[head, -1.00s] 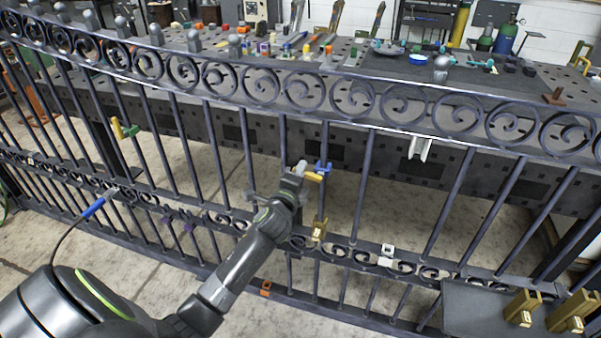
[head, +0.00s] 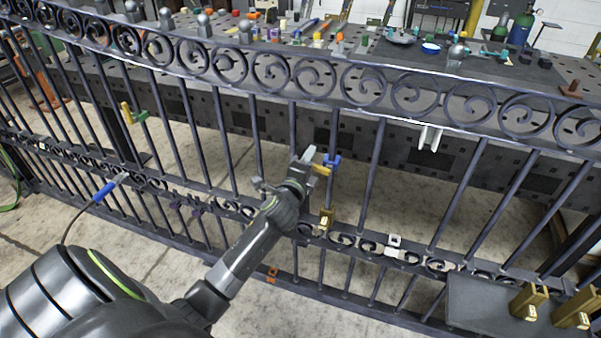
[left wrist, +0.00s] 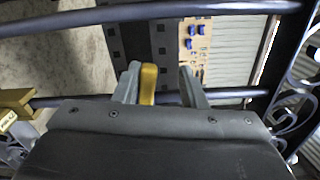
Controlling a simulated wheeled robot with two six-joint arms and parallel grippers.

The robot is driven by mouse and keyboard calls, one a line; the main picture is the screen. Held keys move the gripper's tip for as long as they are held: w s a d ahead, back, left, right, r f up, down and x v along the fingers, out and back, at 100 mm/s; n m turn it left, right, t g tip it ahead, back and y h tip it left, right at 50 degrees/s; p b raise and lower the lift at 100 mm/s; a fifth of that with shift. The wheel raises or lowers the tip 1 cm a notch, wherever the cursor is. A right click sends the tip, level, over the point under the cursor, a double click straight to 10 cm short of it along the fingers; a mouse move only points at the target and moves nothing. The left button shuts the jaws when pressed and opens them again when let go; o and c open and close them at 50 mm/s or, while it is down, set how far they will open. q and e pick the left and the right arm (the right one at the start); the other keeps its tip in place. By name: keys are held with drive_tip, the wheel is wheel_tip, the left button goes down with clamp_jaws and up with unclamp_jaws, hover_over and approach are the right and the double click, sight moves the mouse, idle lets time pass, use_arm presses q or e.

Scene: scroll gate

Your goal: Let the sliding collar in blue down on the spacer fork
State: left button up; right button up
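The blue sliding collar (head: 331,160) sits on an upright bar of the gate, with a yellow tab (head: 320,170) sticking out toward my arm. The gold spacer fork (head: 327,217) is on the same bar lower down, near the scroll band, with a clear stretch of bar between them. My left gripper (head: 309,163) is at the tab. In the left wrist view the yellow tab (left wrist: 148,84) stands between my two fingers (left wrist: 159,86), close to the left finger, with a gap to the right one. The blue collar cannot be made out there. My right gripper is out of view.
Other bars carry a yellow and green piece (head: 133,115) and a white bracket (head: 394,241). A white piece (head: 430,137) hangs under the upper scroll band. A grey tray (head: 480,304) with gold blocks (head: 528,302) is at lower right. A cluttered workbench stands behind the gate.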

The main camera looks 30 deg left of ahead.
use_arm(q)
drive_tip(key=v, duration=1.7)
drive_tip(key=shift+p, duration=0.45)
drive_tip(key=shift+a, duration=0.1)
